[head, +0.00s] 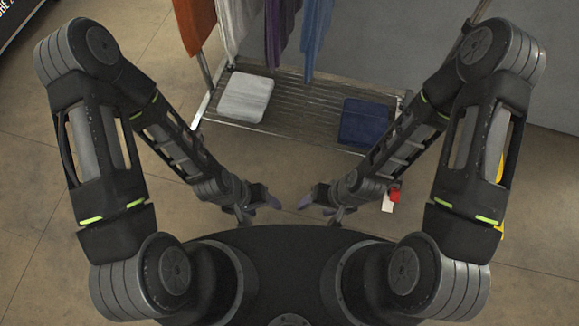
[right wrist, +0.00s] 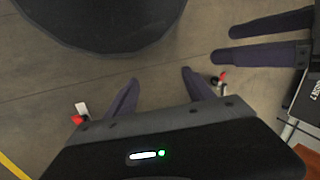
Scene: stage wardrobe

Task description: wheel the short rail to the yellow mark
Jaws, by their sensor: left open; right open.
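The rolling rail stands ahead in the head view, with a slatted metal base shelf (head: 305,119) and upright posts (head: 206,76); its top is out of frame. My left gripper (head: 260,208) is open and empty, on the near side of the shelf and apart from it. My right gripper (head: 320,207) is open and empty just right of it, also apart from the rail. In the right wrist view, the right fingers (right wrist: 160,84) are spread over bare floor. Yellow floor marking shows beside my right arm (head: 502,229) and as a strip in the right wrist view (right wrist: 13,166).
An orange garment (head: 194,24), a white one (head: 236,22), a purple one and a blue one (head: 315,32) hang from the rail. A white folded cloth (head: 246,97) and a navy one (head: 365,122) lie on the shelf. A small red-and-white item (head: 391,199) sits near the right arm.

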